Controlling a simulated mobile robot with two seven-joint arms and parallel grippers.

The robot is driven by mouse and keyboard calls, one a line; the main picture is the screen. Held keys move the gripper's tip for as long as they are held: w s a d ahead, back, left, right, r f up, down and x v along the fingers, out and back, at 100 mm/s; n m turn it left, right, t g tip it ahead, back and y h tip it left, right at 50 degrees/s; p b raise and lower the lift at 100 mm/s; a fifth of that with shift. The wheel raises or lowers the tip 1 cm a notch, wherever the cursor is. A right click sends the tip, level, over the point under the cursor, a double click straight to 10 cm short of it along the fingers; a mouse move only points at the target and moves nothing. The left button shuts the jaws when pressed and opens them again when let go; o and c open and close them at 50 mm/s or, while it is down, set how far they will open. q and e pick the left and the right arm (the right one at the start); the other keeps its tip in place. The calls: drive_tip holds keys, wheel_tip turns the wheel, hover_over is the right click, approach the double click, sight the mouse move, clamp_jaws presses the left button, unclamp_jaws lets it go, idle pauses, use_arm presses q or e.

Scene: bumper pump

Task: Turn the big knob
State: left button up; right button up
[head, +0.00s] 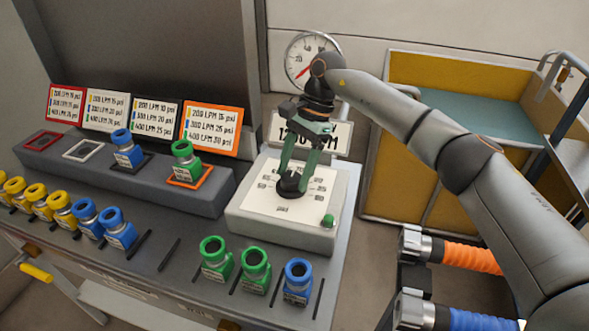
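The big knob (291,186) is a dark round knob on a white dial plate (321,196) on top of a pale control box (262,220). My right gripper (293,181) reaches down from above with its green fingers on either side of the knob. The fingertips sit at the knob and hide part of it; contact looks likely, with the fingers around it. My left gripper is not in view. A round gauge (303,52) with a red needle is on the wall behind, partly covered by my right arm. A small green button (328,220) sits at the box's front right corner.
Yellow (58,203), blue (119,230) and green (215,257) fittings stand along the bench. Four-colour label cards stand behind a raised grey block (200,197). Orange (470,257) and blue hoses lie at the lower right. A yellow-sided cart (420,70) stands behind my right arm.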

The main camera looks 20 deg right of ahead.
drive_tip(key=shift+o, duration=1.3)
drive_tip(key=p+v, duration=0.1)
drive_tip(key=v, duration=1.1)
drive_tip(key=shift+r, duration=0.25)
drive_tip(key=shift+d, duration=0.1)
